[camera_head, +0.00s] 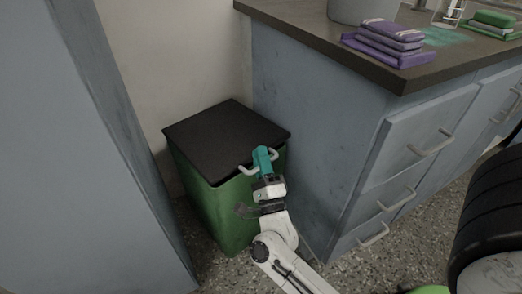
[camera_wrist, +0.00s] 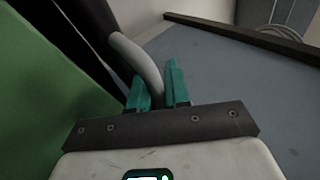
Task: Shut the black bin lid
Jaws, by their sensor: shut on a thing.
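The green bin (camera_head: 213,207) stands on the floor between a tall blue-grey cabinet and the counter. Its black lid (camera_head: 223,135) lies flat or nearly flat over the top; whether it is fully down I cannot tell. A pale curved handle (camera_head: 247,171) is at the lid's front edge. My gripper (camera_head: 263,160) reaches up from the front and its teal fingers are shut on the handle. In the wrist view the handle (camera_wrist: 137,62) passes between the two teal fingers (camera_wrist: 158,92). The green bin wall (camera_wrist: 45,95) fills the left there.
The blue-grey counter base (camera_head: 300,125) stands close to the right of the bin. The tall cabinet (camera_head: 90,150) is close on the left. Folded purple cloths (camera_head: 390,43) lie on the dark countertop.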

